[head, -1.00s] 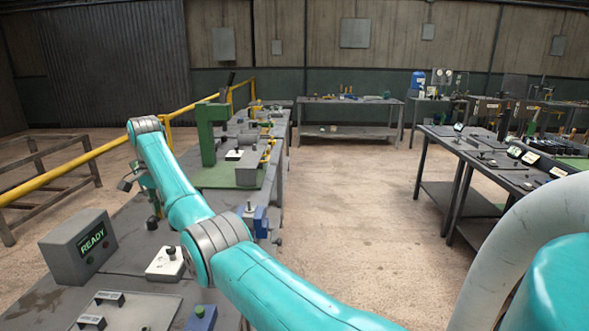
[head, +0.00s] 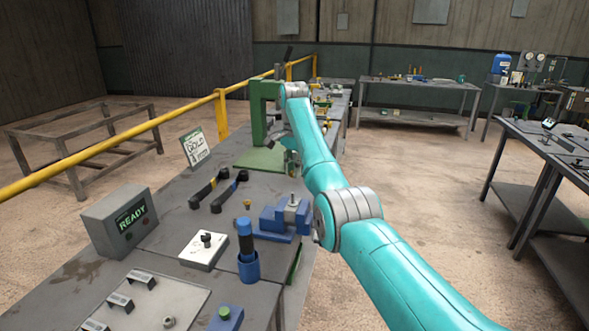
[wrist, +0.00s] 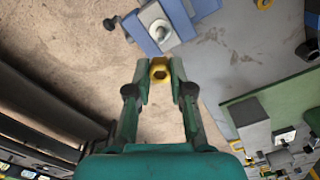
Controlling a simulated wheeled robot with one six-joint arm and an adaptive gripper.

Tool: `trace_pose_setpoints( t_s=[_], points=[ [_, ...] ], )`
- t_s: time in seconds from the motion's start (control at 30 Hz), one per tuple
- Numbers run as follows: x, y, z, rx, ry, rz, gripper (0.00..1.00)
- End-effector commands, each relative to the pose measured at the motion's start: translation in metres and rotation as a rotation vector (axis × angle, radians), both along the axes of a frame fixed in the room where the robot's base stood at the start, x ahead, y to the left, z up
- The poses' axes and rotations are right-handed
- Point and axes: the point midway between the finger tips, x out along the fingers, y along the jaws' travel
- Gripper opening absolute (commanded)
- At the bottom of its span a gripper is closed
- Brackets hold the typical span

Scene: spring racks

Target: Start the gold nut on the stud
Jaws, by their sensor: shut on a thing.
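In the wrist view my gripper (wrist: 159,74) is shut on a gold nut (wrist: 159,66), held between its fingertips with the hole facing the camera. The blue vise (wrist: 172,22) lies just beyond the fingertips at the top of the picture, with a pale block and the round stud end (wrist: 159,30) in it. The nut appears apart from the stud. In the head view the blue vise (head: 270,222) sits at the bench's right edge, with the stud (head: 294,200) upright on its pale block. The arm partly hides the gripper there.
A gold piece (head: 247,204) stands on the bench left of the vise. Two black-handled tools (head: 220,190), a blue cup with a blue-handled tool (head: 248,266), a white block (head: 203,250), a READY box (head: 120,222) and a GOLD sign (head: 196,147) are nearby. A green press (head: 262,115) stands behind.

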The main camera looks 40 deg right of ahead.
Motion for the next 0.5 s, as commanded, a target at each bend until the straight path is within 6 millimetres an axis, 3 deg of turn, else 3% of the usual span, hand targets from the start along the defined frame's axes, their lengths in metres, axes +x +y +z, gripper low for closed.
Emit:
trace_pose_setpoints(
  t_s=[0.5],
  points=[
    [0.000,0.000,-0.028,0.001,0.001,0.000,0.00]
  ],
)
